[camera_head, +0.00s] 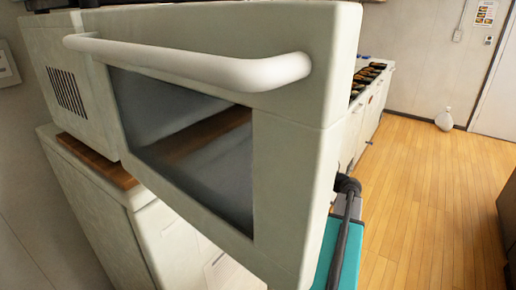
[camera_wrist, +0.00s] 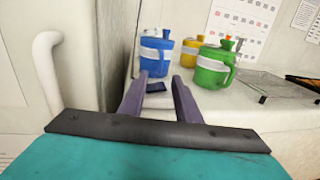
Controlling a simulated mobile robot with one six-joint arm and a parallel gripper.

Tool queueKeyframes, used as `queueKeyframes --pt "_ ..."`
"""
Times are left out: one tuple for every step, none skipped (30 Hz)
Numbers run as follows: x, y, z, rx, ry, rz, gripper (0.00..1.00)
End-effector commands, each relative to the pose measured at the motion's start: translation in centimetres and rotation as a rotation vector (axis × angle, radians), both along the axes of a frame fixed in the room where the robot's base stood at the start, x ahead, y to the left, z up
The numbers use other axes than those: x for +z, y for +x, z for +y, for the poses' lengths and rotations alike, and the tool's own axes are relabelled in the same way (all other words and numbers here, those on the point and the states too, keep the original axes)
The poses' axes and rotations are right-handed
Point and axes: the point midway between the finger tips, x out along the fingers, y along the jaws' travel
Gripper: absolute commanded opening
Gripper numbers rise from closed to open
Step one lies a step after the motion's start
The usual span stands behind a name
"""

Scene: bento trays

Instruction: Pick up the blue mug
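In the wrist view the blue mug (camera_wrist: 155,54) stands upright on a white counter, with a pale band around its middle and a lid-like top. It is beyond the tips of my gripper (camera_wrist: 159,79), roughly in line with the gap between the fingers. My gripper is open, its two purple-grey fingers apart with no mug between them. In the head view a large appliance blocks the sight of the mug and my gripper.
A green mug (camera_wrist: 213,66) and a yellow mug (camera_wrist: 188,52) stand right of the blue one. A wire rack (camera_wrist: 270,86) lies farther right. A cream appliance (camera_wrist: 70,50) with a handle is close at left. In the head view, wooden floor (camera_head: 425,200) is clear at right.

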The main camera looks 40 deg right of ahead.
Motion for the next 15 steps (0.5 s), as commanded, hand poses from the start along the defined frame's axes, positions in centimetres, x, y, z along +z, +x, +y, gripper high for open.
queueKeyframes --pt "0.1 0.9 0.0 0.001 0.0 0.0 0.3" --pt "0.1 1.3 0.0 0.002 0.0 0.0 0.3" --pt "0.1 1.9 0.1 0.002 0.0 0.0 0.3" --pt "0.1 2.2 0.1 0.001 0.001 0.0 0.3" --pt "0.1 2.6 0.1 0.0 0.001 0.0 0.3" --pt "0.0 2.9 0.1 0.0 0.001 0.0 0.3" --pt "0.0 3.2 0.1 0.0 0.001 0.0 0.3" --pt "0.0 3.4 0.2 0.001 0.001 0.0 0.3" --pt "0.0 3.6 0.2 0.001 0.001 0.0 0.3" --pt "0.0 3.7 0.2 0.0 0.001 0.0 0.3" --pt "0.0 3.8 0.2 0.0 0.001 0.0 0.3" --pt "0.0 3.9 0.2 -0.001 0.001 0.0 0.3" --pt "0.0 3.9 0.2 -0.001 0.001 0.0 0.3" --pt "0.0 3.9 0.2 -0.001 0.001 0.0 0.3" --pt "0.0 3.8 0.2 -0.002 0.0 0.0 0.3"
